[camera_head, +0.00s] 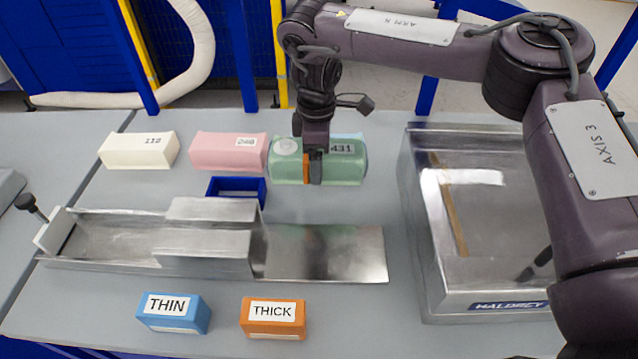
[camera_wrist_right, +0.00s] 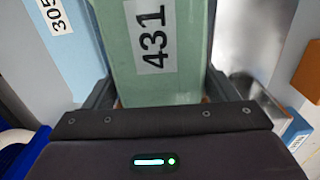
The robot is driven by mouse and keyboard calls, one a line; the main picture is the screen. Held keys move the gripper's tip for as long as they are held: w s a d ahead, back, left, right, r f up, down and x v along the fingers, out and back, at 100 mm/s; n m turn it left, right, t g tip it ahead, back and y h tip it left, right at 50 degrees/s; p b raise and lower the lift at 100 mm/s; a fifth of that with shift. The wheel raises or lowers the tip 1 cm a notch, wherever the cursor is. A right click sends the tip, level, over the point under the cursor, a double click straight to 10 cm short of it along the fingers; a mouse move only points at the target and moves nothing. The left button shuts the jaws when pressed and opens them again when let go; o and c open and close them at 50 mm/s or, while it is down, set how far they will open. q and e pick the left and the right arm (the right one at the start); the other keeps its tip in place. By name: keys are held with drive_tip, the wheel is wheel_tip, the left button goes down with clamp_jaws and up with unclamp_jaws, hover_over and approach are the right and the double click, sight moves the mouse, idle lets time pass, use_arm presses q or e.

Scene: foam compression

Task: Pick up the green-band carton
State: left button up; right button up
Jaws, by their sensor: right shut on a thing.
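The green block marked 431 (camera_head: 345,165) sits at the back middle of the table. I see no separate green band on it, only an all-green body with a white label. My right gripper (camera_head: 313,170) comes down from above and is shut on this green block. In the right wrist view the green block (camera_wrist_right: 155,75) lies between the two dark fingers. Whether it is clear of the table cannot be told. A pale blue block marked 305 (camera_wrist_right: 60,35) is close beside it. My left gripper is not in view.
A cream block (camera_head: 138,151) and a pink block (camera_head: 228,152) stand left of it. A blue frame (camera_head: 236,180), a metal channel fixture (camera_head: 330,262), blue THIN (camera_head: 174,327) and orange THICK (camera_head: 273,334) blocks are nearer. A metal Maldrey box (camera_head: 420,240) is at right.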

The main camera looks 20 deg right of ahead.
wheel_tip(320, 180, down, 9)
drive_tip(key=shift+r+b, duration=0.2)
drive_tip(key=shift+b, duration=0.3)
drive_tip(key=o, duration=0.9)
